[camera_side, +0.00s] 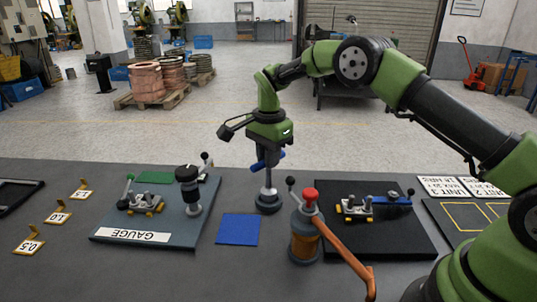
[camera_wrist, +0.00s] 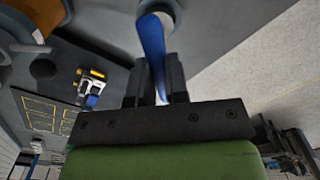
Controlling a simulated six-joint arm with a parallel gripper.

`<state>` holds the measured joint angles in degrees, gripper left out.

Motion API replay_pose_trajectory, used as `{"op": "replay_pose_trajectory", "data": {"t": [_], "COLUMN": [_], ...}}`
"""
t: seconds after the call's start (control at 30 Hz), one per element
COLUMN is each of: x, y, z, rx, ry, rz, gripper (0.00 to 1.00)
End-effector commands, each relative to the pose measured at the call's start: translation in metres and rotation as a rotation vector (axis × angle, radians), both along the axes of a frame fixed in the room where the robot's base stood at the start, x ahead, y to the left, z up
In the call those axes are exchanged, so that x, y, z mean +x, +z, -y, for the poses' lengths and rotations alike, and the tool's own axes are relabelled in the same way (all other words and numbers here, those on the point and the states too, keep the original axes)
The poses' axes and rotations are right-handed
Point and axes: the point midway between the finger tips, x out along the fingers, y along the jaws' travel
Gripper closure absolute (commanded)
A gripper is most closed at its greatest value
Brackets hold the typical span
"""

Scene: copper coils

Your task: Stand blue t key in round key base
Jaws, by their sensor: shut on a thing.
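The blue t key (camera_side: 278,160) is between the fingers of my gripper (camera_side: 266,164), which is shut on its blue crossbar. The bar looks slightly tilted in the side view. A thin silver shaft (camera_side: 268,181) runs down below the bar to the dark round key base (camera_side: 268,204) on the bench. The shaft's lower end meets the top of the base; I cannot tell how deep it sits. In the wrist view the blue bar (camera_wrist: 153,45) stands between the two dark fingers (camera_wrist: 155,85), with the pale round base (camera_wrist: 172,10) partly hidden behind it.
A red-topped cylinder with a copper-coloured arm (camera_side: 304,235) stands close to the right of the base. A blue pad (camera_side: 238,230) lies in front. The gauge plate (camera_side: 130,237) is to the left, and a black fixture plate (camera_side: 390,240) to the right.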

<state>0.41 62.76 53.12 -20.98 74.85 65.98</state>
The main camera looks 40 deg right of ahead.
Motion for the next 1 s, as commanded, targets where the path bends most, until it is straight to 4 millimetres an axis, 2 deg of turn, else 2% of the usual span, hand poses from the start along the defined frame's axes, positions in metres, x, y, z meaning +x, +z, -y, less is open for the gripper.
{"op": "replay_pose_trajectory", "data": {"t": [1.0], "x": [0.0006], "y": [-0.0076], "z": [0.0001], "rx": [0.000], "ry": [0.000], "rz": [0.002], "gripper": [1.00]}}
